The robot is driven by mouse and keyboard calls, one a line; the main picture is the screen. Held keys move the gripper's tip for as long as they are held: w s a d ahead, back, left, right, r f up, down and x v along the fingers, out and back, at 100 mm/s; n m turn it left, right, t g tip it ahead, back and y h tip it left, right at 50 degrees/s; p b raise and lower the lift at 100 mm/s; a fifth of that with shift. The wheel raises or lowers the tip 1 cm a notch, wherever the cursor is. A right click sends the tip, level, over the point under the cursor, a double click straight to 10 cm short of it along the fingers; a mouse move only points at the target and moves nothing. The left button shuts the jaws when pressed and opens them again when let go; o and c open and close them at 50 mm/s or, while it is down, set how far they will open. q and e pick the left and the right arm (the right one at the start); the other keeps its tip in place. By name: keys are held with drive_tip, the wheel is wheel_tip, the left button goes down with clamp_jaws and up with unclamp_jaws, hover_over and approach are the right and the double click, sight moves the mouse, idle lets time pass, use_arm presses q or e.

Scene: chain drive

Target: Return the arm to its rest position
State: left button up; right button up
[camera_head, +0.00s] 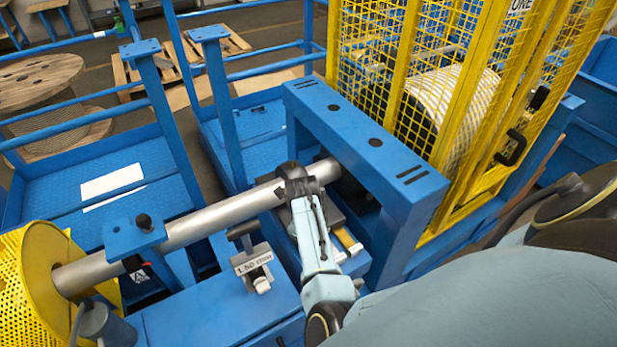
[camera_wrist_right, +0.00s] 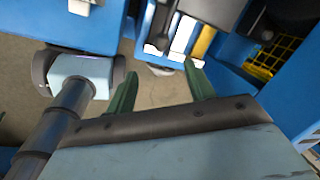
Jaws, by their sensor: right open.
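My right gripper (camera_wrist_right: 160,67) is open in the right wrist view. Its two dark green fingers are spread with nothing between them, and bare floor shows beyond. In the head view a slim pale-blue and black arm part (camera_head: 325,285), which appears to be mine, reaches up the middle beside a black collar (camera_head: 290,172). The collar is around a grey shaft (camera_head: 215,217). I cannot tell from the head view whether the arm part touches the collar or only overlaps it. My left gripper is not in view.
A blue frame (camera_head: 365,145) and a yellow mesh guard (camera_head: 415,65) stand at the right. A perforated yellow drum guard (camera_head: 28,270) is at the left. A gauge marked 1.50 mm (camera_head: 253,262) sits on the blue base. White and yellow strips (camera_wrist_right: 207,40) lie beyond the fingers.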

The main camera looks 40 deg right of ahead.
drive_tip(key=s+d+r+n+t+h, duration=0.15)
drive_tip(key=s+r+n, duration=0.5)
drive_tip(key=n, duration=0.75)
drive_tip(key=s+a+r+n+t+y, duration=0.1)
drive_tip(key=s+a+r+n+y, duration=0.1)
drive_tip(key=s+a+n, duration=0.6)
drive_tip(key=s+a+r+n+y, duration=0.2)
drive_tip(key=s+a+r+n, duration=0.3)
drive_tip(key=n, duration=0.6)
drive_tip(key=s+d+f+g+b, duration=0.15)
drive_tip(key=f+b, duration=0.25)
drive_tip(key=f, duration=1.3)
drive_tip(key=s+f+b, duration=0.2)
drive_tip(key=f+b, duration=0.2)
drive_tip(key=f, duration=1.3)
drive_tip(key=s+d+f+b, duration=0.1)
drive_tip(key=s+f+b, duration=0.2)
drive_tip(key=s+f, duration=0.5)
drive_tip(key=s+d+f+g+b, duration=0.1)
drive_tip(key=s+f+b, duration=0.2)
drive_tip(key=s+f, duration=0.5)
wheel_tip(320, 180, down, 7)
drive_tip(key=shift+s+d+r, duration=0.15)
drive_tip(key=shift+d+r, duration=0.05)
drive_tip(key=shift+d, duration=0.15)
